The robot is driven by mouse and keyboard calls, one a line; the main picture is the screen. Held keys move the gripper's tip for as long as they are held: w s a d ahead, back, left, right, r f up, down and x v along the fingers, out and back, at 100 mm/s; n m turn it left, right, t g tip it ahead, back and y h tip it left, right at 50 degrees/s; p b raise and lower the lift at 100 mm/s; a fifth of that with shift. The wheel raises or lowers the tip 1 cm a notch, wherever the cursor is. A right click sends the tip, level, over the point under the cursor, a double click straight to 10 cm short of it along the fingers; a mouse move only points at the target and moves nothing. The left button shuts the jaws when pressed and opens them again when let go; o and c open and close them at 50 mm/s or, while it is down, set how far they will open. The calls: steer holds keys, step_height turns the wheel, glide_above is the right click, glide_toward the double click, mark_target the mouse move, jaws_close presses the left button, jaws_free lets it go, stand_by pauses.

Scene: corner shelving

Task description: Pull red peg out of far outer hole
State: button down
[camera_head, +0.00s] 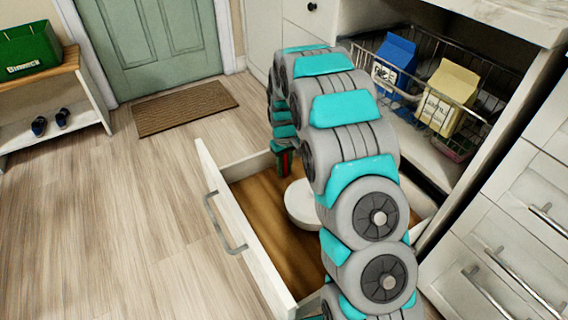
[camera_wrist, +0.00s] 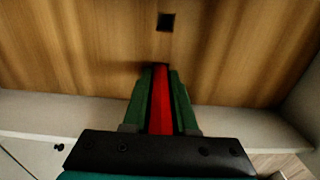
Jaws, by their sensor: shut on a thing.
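My gripper (camera_wrist: 160,85) has green fingers, and in the wrist view they are closed on the red peg (camera_wrist: 161,105), which runs lengthwise between them. The peg's far end meets the wooden drawer floor (camera_wrist: 90,50) in the picture; I cannot tell whether it sits in a hole or just above the wood. An empty dark square hole (camera_wrist: 166,22) shows in the floor beyond the fingertips. In the head view my gripper (camera_head: 284,163) points down inside the open drawer near its far side, with a bit of red showing. My arm hides part of the drawer.
The drawer's white front (camera_head: 232,225) and pale side walls surround the wooden floor. A round white object (camera_head: 303,205) lies in the drawer near my arm. A wire basket (camera_head: 480,75) with a blue carton (camera_head: 394,62) and a yellow carton (camera_head: 447,95) stands above at right.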

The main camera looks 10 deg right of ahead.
steer(key=shift+s+f+g, duration=0.3)
steer(key=shift+s+f, duration=0.35)
steer(key=shift+f, duration=0.15)
steer(key=shift+w+r+p, duration=0.25)
steer(key=shift+r, duration=0.65)
steer(key=shift+w+r+p, duration=0.2)
steer(key=shift+r, duration=0.65)
steer(key=shift+w+r+p, duration=0.2)
steer(key=shift+r+p, duration=0.15)
steer(key=shift+r, duration=1.45)
steer(key=shift+s, duration=0.1)
